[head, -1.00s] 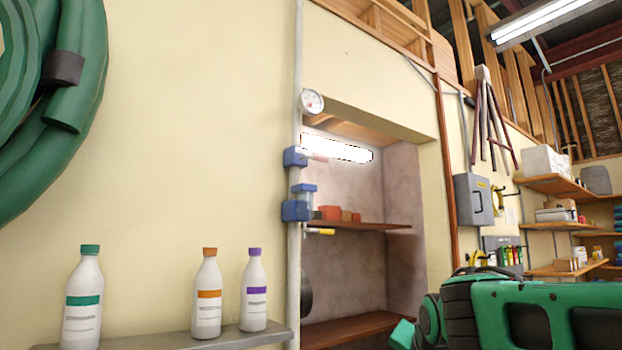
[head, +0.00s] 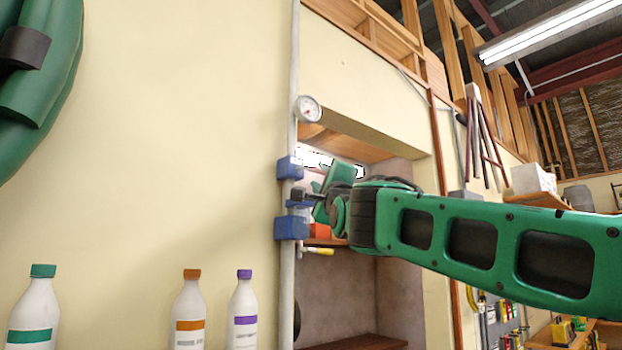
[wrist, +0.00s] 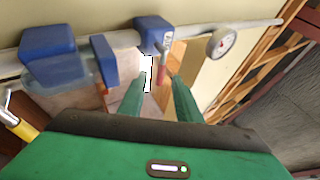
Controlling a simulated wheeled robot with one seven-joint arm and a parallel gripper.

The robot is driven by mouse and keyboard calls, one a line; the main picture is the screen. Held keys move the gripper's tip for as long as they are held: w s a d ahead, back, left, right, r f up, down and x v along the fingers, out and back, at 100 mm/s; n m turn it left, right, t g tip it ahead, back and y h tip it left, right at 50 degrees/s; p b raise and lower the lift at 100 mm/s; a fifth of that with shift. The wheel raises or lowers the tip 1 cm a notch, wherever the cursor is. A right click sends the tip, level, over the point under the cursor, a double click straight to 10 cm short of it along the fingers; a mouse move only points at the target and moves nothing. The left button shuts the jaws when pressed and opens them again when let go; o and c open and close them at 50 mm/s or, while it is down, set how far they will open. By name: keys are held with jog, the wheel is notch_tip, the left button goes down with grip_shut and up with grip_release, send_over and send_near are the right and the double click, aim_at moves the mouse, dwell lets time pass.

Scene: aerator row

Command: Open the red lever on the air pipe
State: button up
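The grey air pipe (head: 287,290) runs vertically up the wall with blue valve bodies on it. The red lever (wrist: 162,70) sticks out from the upper blue valve (head: 290,167), which also shows in the wrist view (wrist: 152,33). In the head view my arm hides the red lever. My gripper (head: 306,195) is beside the pipe, just below the upper valve. In the wrist view my gripper (wrist: 158,82) is open, with the red lever appearing between its fingertips. I cannot tell whether they touch it.
A lower blue valve (head: 291,227) has a yellow lever (head: 318,251). A round gauge (head: 308,109) sits above the upper valve. A shelf recess (head: 345,285) opens right of the pipe. White bottles (head: 242,315) stand lower left; a green hose (head: 45,90) hangs upper left.

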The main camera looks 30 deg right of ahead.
aim_at(317, 172)
jog(key=x, duration=0.7)
jog(key=shift+d, duration=0.2)
grip_shut()
